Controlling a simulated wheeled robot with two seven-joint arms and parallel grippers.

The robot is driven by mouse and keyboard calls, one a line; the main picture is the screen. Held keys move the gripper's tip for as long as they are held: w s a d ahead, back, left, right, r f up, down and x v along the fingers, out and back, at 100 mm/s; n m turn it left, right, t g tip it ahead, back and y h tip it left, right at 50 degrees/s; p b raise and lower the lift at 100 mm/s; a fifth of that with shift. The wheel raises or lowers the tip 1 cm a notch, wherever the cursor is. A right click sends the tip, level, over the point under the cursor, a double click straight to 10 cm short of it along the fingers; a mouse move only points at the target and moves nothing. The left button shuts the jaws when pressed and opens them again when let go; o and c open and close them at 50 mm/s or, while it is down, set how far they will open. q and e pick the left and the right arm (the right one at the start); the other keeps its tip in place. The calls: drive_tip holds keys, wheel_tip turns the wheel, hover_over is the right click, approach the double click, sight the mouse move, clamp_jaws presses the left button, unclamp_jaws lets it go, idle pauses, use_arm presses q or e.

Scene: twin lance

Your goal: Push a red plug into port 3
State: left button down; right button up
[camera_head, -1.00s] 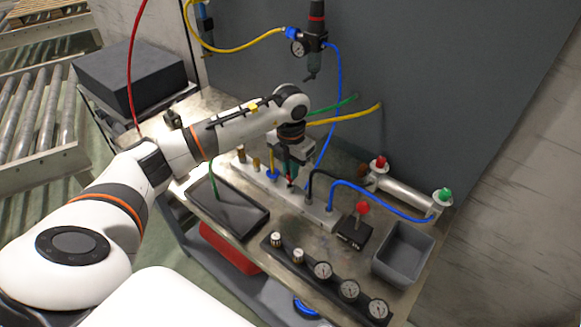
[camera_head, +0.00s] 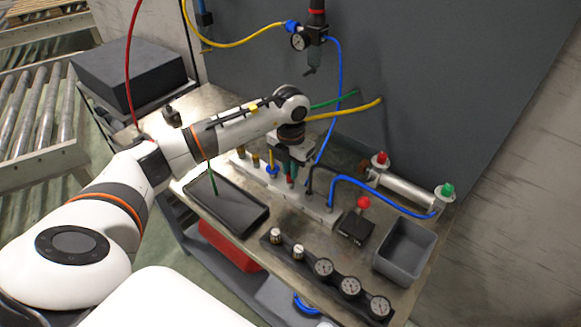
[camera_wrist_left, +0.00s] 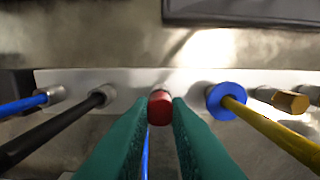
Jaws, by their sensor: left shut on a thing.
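My left gripper (camera_head: 290,174) points down at the pale metal port block (camera_head: 318,213) on the bench. Its teal fingers are shut on a red plug, which shows between the fingertips in the left wrist view (camera_wrist_left: 160,108). The plug is at a port in the middle of the block (camera_wrist_left: 130,82), with a grey rim visible just behind it. I cannot tell how deep it sits. On one side is a blue collar (camera_wrist_left: 226,100) with a yellow hose; on the other is a black hose fitting (camera_wrist_left: 101,97). Port numbers are not readable. My right gripper is out of view.
A black tray (camera_head: 240,217) lies in front of the block, with a green hose or rod hanging over it. A red-knobbed black box (camera_head: 356,228), a grey bin (camera_head: 404,253) and a gauge strip (camera_head: 310,262) stand nearby. Hoses crowd the gripper.

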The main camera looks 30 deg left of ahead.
use_arm(q)
drive_tip(key=shift+s+f+b, duration=0.1)
drive_tip(key=shift+f+b, duration=0.25)
drive_tip(key=shift+f, duration=0.2)
drive_tip(key=c, duration=1.3)
unclamp_jaws()
drive_tip(key=shift+r, duration=0.1)
wheel_tip(320, 180, up, 12)
drive_tip(key=shift+f+b, duration=0.1)
drive_tip(key=shift+b, duration=1)
drive_tip(key=shift+f, duration=0.1)
